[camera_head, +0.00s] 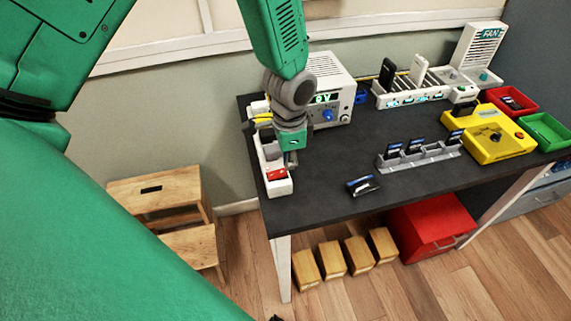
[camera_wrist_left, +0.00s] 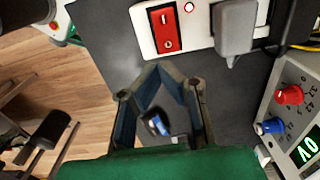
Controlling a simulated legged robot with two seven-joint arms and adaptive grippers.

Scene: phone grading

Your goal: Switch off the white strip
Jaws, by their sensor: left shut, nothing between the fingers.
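The white strip (camera_head: 280,188) lies along the left end of the dark table, with a red rocker switch (camera_head: 277,174) at its near end. In the left wrist view the strip (camera_wrist_left: 142,38) runs across the top, its red switch (camera_wrist_left: 166,28) marked I and O. A grey plug (camera_wrist_left: 235,30) sits in the strip beside the switch. My left gripper (camera_head: 291,163) is shut and empty, just beside the switch. In the wrist view its fingertips (camera_wrist_left: 163,68) meet just below the switch; I cannot tell whether they touch the strip. My right gripper is not in view.
A power supply (camera_head: 330,90) with a lit display stands behind the gripper. A small dark device (camera_head: 363,186) lies near the front edge. A grey slotted rack (camera_head: 418,158), yellow station (camera_head: 492,148) and another white strip (camera_head: 410,97) with phones are further right. The table's middle is clear.

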